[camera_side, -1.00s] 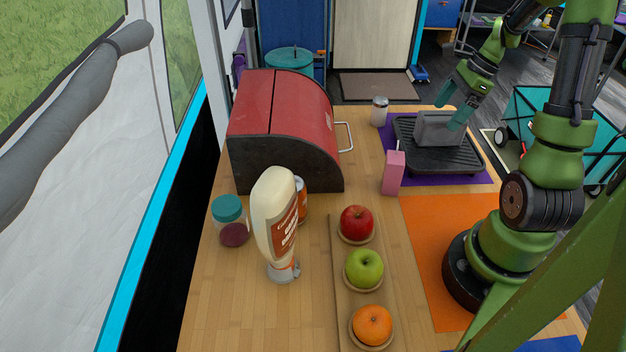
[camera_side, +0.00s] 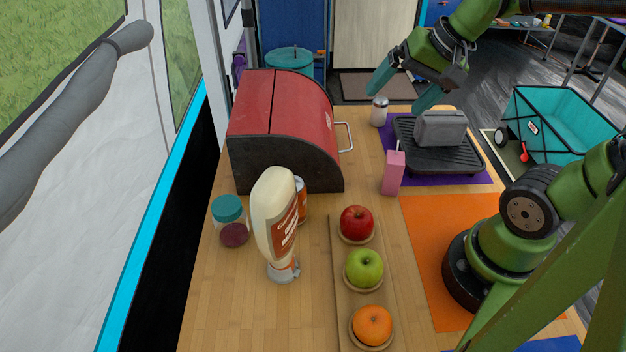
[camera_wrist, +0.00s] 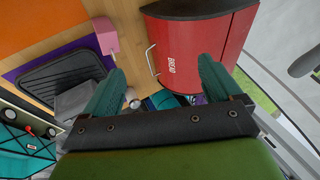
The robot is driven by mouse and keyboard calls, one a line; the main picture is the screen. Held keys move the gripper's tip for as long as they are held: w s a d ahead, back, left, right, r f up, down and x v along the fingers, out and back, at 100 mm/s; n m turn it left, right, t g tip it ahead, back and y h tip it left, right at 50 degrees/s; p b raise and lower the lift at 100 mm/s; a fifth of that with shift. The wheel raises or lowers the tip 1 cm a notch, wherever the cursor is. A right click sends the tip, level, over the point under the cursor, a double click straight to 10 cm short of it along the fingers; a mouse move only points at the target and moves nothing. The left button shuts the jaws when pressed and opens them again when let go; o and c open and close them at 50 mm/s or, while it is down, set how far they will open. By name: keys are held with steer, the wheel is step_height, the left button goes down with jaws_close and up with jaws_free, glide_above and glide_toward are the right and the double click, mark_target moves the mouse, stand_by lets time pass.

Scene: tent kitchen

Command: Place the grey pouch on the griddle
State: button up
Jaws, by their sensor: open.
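The grey pouch (camera_side: 440,128) sits upright on the black griddle (camera_side: 440,160), toward its far side. In the wrist view the pouch (camera_wrist: 74,103) shows at the edge of the griddle (camera_wrist: 60,75), partly hidden behind a finger. My gripper (camera_side: 403,88) is open and empty. It is raised above and to the left of the pouch, near the salt shaker, and apart from the pouch. Its two teal fingers also show spread apart in the wrist view (camera_wrist: 160,88).
A salt shaker (camera_side: 379,111) stands left of the griddle, and a pink carton (camera_side: 393,173) in front of it. A red bread box (camera_side: 285,125) is at the left. A squeeze bottle (camera_side: 276,220) and several fruits on a wooden board (camera_side: 345,290) are nearer the camera.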

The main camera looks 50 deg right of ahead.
steer(key=s+a+n+t, duration=0.1)
steer(key=s+a+n, duration=0.1)
steer(key=a+n, duration=0.3)
steer(key=shift+s+a+t, duration=0.3)
steer(key=shift+s+a, duration=0.05)
steer(key=shift+a, duration=0.05)
steer(key=shift+r, duration=0.15)
